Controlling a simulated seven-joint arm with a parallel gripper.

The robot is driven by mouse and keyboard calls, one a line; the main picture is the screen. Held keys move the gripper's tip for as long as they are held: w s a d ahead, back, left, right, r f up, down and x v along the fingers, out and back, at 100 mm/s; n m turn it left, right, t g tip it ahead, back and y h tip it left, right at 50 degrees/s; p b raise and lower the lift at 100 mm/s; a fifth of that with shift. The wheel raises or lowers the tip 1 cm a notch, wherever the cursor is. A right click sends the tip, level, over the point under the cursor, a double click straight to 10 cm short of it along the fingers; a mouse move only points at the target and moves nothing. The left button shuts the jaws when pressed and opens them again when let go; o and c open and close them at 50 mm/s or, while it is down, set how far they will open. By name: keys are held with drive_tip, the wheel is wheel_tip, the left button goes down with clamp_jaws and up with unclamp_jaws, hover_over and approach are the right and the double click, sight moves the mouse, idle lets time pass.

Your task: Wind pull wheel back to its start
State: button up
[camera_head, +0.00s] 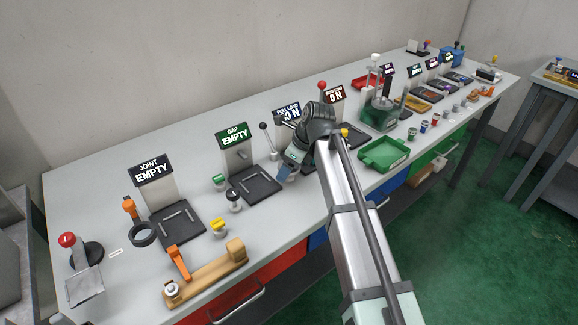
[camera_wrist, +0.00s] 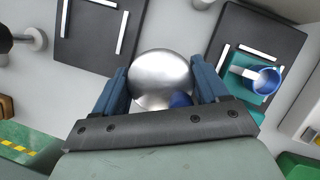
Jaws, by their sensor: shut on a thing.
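The silver, round-topped wheel (camera_wrist: 160,78) sits between the two blue fingers of my gripper (camera_wrist: 160,85) in the wrist view. The fingers are shut on its sides, and a small blue patch shows at its lower right edge. In the head view my gripper (camera_head: 287,168) is low at the table's front edge, in front of the PULL LOAD sign (camera_head: 287,113), which reads ON. My wrist and fingers hide most of the wheel there. Its turn angle cannot be told.
A dark GAP pad (camera_head: 256,184) with an EMPTY sign lies left of my gripper. A red-knobbed lever and another ON sign (camera_head: 333,95) stand behind my arm. A green tray (camera_head: 384,153) is to the right. In the wrist view, a blue cup (camera_wrist: 268,80) is right of the fingers.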

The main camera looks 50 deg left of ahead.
drive_tip(key=n+g, duration=0.1)
drive_tip(key=n, duration=0.2)
drive_tip(key=shift+w+h, duration=0.1)
drive_tip(key=shift+h, duration=0.3)
drive_tip(key=n+g+h, duration=0.1)
drive_tip(key=n, duration=0.3)
drive_tip(key=shift+a+n, duration=0.1)
drive_tip(key=shift+n, duration=0.2)
drive_tip(key=n+h, duration=0.2)
drive_tip(key=n, duration=0.2)
drive_tip(key=shift+g, duration=0.3)
drive_tip(key=shift+n+h, duration=0.6)
drive_tip(key=shift+n, duration=1.2)
drive_tip(key=o, duration=1)
